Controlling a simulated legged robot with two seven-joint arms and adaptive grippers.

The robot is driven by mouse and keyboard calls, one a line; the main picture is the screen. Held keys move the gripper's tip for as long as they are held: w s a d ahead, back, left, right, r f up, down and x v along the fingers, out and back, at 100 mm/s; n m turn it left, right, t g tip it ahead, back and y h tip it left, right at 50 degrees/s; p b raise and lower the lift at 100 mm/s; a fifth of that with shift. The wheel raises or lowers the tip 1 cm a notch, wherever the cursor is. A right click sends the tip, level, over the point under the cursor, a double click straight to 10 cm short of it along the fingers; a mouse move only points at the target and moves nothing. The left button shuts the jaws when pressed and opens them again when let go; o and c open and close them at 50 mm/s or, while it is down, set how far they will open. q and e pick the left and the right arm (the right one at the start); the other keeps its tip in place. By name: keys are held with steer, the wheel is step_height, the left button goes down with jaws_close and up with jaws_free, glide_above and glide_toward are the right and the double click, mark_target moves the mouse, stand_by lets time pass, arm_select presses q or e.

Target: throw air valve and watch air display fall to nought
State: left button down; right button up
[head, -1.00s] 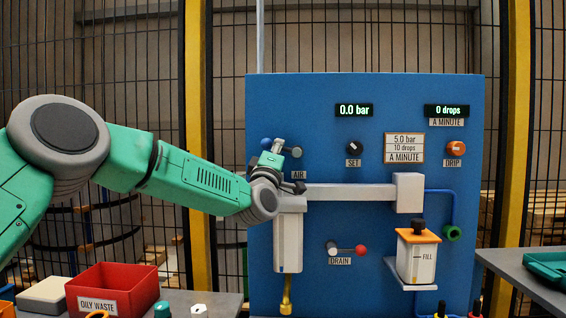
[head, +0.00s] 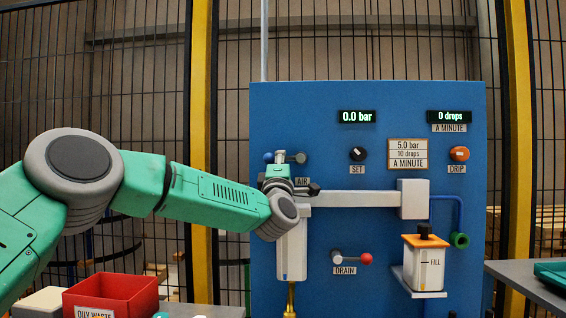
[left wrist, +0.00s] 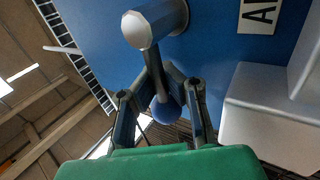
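The air valve has a grey hub (head: 299,157) above the AIR label on the blue panel. Its lever lies to the left of the hub and ends in a blue ball (head: 268,157). My left gripper (left wrist: 162,72) has its two fingers close on either side of the lever's rod, between the hub and the blue ball (left wrist: 166,111). It appears closed around the rod. The air display (head: 356,116) reads 0.0 bar. My right gripper is not in view.
The drops display (head: 449,116) reads 0. SET knob (head: 357,154), DRIP knob (head: 459,154) and the red-tipped DRAIN lever (head: 365,258) are on the panel. A white filter body (head: 292,250) hangs below my wrist. A red bin (head: 110,295) stands at lower left.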

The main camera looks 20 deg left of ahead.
arm_select(q)
steer(key=shift+w+d+f, duration=0.1)
steer(key=shift+f, duration=0.55)
steer(key=c, duration=1.7)
jaws_free()
steer(key=shift+c, duration=0.2)
steer(key=shift+o, duration=0.8)
steer(key=shift+s+r, duration=0.2)
steer(key=shift+r, duration=0.1)
steer(key=v, duration=1.2)
steer(key=shift+a, duration=0.25)
